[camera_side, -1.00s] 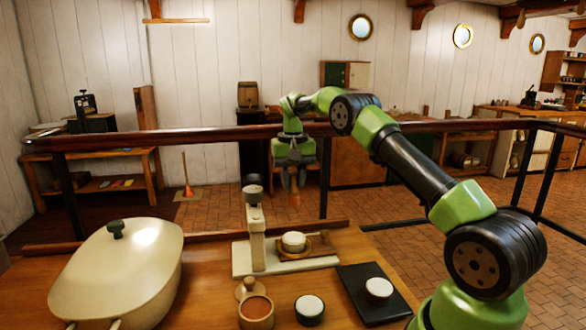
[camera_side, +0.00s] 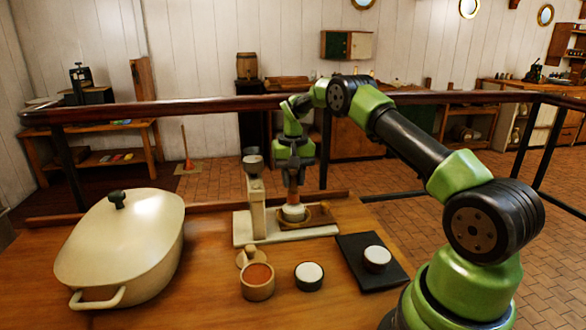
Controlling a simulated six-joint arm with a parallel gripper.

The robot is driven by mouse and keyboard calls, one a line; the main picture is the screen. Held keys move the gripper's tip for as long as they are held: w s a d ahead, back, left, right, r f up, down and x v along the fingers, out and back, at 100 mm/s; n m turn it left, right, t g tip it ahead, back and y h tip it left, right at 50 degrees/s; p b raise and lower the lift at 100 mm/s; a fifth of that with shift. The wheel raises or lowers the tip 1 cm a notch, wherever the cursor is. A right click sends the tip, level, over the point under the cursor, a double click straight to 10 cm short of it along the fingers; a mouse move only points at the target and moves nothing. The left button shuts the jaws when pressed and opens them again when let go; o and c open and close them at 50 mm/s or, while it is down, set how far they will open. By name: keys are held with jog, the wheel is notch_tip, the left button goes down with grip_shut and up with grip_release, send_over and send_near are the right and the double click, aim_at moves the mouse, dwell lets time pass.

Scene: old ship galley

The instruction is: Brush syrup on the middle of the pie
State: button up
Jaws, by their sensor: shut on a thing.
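My gripper (camera_side: 293,178) points down at the back of the table, shut on a small brush (camera_side: 292,198). The brush is upright, its lower end at the top of a small white-topped pie (camera_side: 294,214). I cannot tell whether the bristles touch it or hang just above, and the brush hides part of its top. This pie sits on a small wooden board (camera_side: 322,214) beside a cream upright stand. A round pot with orange-red contents, apparently the syrup (camera_side: 257,280), stands at the front. Its seeming lid (camera_side: 250,257) lies behind it.
A large cream lidded pot (camera_side: 120,240) fills the table's left. A white-topped cup (camera_side: 309,276) stands right of the syrup, and another (camera_side: 377,257) on a black slab (camera_side: 362,280). The stand's post (camera_side: 256,208) rises close left of my gripper.

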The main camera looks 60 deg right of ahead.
jog(key=shift+s+a+r, duration=0.4)
jog(key=shift+s+a, duration=0.3)
jog(key=shift+s, duration=0.05)
jog(key=shift+w+d, duration=0.65)
jog(key=shift+s+a, duration=0.65)
jog(key=shift+a, duration=0.05)
jog(key=shift+w+d, duration=0.7)
jog(key=shift+s+a, duration=0.75)
jog(key=shift+w+d, duration=0.75)
jog(key=shift+d, duration=0.05)
jog(key=shift+s+a, duration=0.8)
jog(key=shift+w+d, duration=0.75)
jog(key=shift+w+r, duration=0.1)
jog(key=shift+r, duration=0.1)
jog(key=shift+d+f, duration=0.1)
jog(key=shift+f, duration=0.05)
jog(key=shift+r, duration=3.2)
